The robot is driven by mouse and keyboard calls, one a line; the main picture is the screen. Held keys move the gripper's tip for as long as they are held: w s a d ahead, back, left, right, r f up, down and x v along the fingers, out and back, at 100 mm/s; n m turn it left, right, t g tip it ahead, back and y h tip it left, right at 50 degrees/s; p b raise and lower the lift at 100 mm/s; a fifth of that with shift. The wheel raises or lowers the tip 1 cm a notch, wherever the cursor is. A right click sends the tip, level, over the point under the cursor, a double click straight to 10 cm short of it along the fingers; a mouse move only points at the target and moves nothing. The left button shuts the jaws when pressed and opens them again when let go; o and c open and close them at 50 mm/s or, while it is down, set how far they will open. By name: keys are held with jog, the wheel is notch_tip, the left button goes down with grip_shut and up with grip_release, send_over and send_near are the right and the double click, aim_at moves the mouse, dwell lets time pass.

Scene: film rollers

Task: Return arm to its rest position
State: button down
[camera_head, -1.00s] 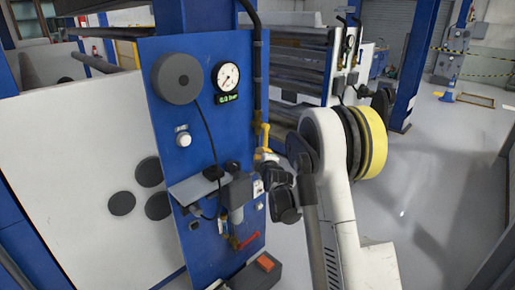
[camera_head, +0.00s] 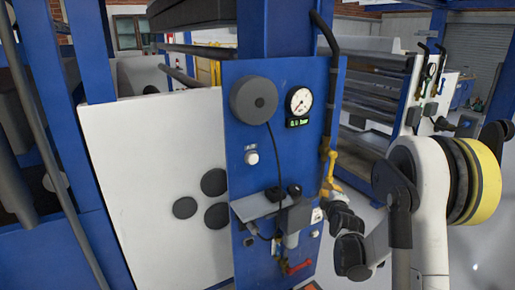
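My white arm (camera_head: 432,200) with its yellow-banded joint (camera_head: 482,180) stands at the right of the view. It is bent, and its far end reaches toward the blue control panel (camera_head: 263,150). My gripper (camera_head: 341,214) appears as a small dark and grey shape beside the panel's right edge, just below the yellow valve handle (camera_head: 331,176). Its fingers are too small and dark to make out, so I cannot tell if it is open or shut, or whether it touches the handle.
The panel carries a round gauge (camera_head: 299,101), a grey knob (camera_head: 253,99), a small shelf (camera_head: 258,205) and a red handle (camera_head: 298,267). A white machine side (camera_head: 150,170) stands left of it. Another roller machine (camera_head: 375,100) stands behind. Grey floor shows at the right.

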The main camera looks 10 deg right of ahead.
jog(key=s+a+r+m+g+y, duration=0.1)
jog(key=s+a+r+m+g, duration=0.1)
jog(key=s+a+r, duration=0.35)
jog(key=s+a+r+m+g+y, duration=0.2)
jog(key=s+a+r+m, duration=0.1)
jog(key=s+a, duration=0.45)
jog(key=s+a+f+m+g, duration=0.1)
jog(key=s+a+m+g, duration=0.1)
jog(key=s, duration=1.1)
jog(key=s+a+f+m+g, duration=0.2)
jog(key=s+m, duration=0.3)
jog(key=s, duration=0.7)
jog(key=shift+s+a, duration=0.35)
jog(key=shift+a, duration=0.5)
